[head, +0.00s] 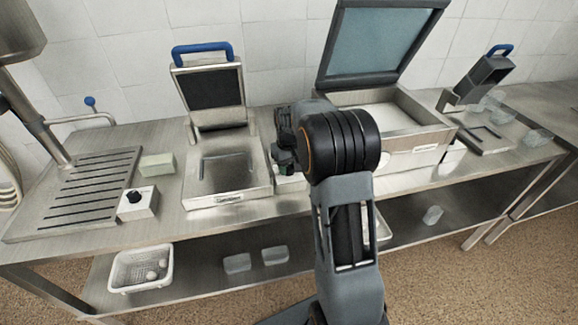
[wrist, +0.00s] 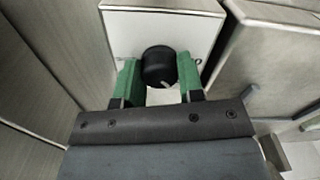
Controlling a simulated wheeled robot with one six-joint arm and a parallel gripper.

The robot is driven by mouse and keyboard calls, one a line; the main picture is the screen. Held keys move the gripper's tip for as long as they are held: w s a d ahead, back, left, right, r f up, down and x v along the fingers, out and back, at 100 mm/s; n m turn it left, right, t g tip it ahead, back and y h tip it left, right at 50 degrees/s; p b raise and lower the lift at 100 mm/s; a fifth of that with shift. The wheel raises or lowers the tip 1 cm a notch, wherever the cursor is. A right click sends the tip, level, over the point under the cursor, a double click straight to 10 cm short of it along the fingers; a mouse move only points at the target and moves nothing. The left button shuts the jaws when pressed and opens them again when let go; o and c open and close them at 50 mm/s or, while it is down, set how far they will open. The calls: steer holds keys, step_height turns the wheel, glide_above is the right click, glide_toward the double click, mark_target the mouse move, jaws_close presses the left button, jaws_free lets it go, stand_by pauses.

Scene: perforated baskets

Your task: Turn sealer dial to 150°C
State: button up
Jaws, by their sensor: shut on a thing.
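In the wrist view, a black round dial (wrist: 159,66) with a short white pointer mark sits on the pale face of a small box (wrist: 160,28). My gripper (wrist: 158,72) has its green fingers on either side of the dial and is shut on it. The pointer mark points toward the bottom of the picture, slightly right. No scale or numbers are readable. In the head view, my gripper (head: 284,158) is at a small pale box (head: 291,183) between the two machines. My arm and gripper hide the dial there.
A press with a blue handle (head: 202,48) stands open to the left. A steel machine with a raised lid (head: 383,45) stands close on the right. Another small box with a black knob (head: 138,203) is on the left of the counter. A white basket (head: 140,268) sits on the lower shelf.

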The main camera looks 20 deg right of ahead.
mark_target(289, 166)
steer(key=m, duration=0.4)
steer(key=shift+m, duration=0.4)
steer(key=m, duration=0.3)
steer(key=shift+m, duration=0.3)
steer(key=m, duration=0.7)
steer(key=shift+p, duration=0.3)
steer(key=o, duration=0.9)
step_height(289, 166, up, 14)
steer(key=shift+f, duration=0.1)
stand_by(0.4)
